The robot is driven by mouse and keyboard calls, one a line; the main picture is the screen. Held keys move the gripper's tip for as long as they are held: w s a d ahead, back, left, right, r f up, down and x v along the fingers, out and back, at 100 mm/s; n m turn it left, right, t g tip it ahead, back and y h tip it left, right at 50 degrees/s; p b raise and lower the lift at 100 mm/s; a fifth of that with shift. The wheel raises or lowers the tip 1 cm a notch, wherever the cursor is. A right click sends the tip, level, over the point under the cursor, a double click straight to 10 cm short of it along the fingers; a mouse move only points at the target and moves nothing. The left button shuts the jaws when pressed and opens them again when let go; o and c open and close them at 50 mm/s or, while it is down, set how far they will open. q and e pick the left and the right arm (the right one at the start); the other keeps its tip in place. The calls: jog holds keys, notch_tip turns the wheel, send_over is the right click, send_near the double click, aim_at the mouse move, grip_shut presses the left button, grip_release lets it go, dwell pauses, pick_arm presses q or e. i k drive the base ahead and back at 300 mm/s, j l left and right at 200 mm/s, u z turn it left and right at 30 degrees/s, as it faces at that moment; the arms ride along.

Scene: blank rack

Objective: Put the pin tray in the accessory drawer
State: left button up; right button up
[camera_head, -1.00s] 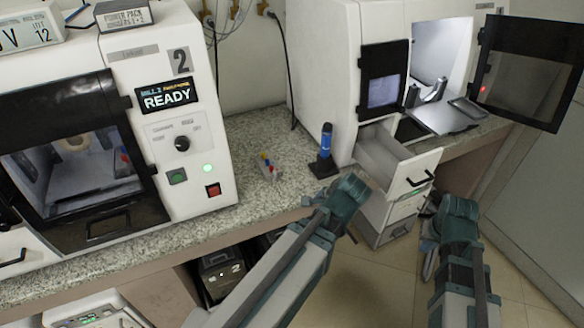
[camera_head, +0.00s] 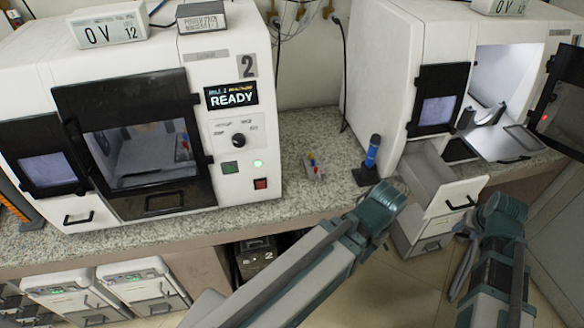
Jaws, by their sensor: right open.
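A blue-and-black upright device (camera_head: 370,160) stands right of the tray. Mill 2 (camera_head: 243,150) shows READY, its door shut. The right machine's dark door (camera_head: 562,100) stands open. White units (camera_head: 140,285) and a dark box (camera_head: 256,258) sit below the counter.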

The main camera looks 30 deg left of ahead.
aim_at(422, 179)
jog(key=u, duration=1.3)
jog(key=i+l, duration=0.2)
jog(key=i, duration=0.25)
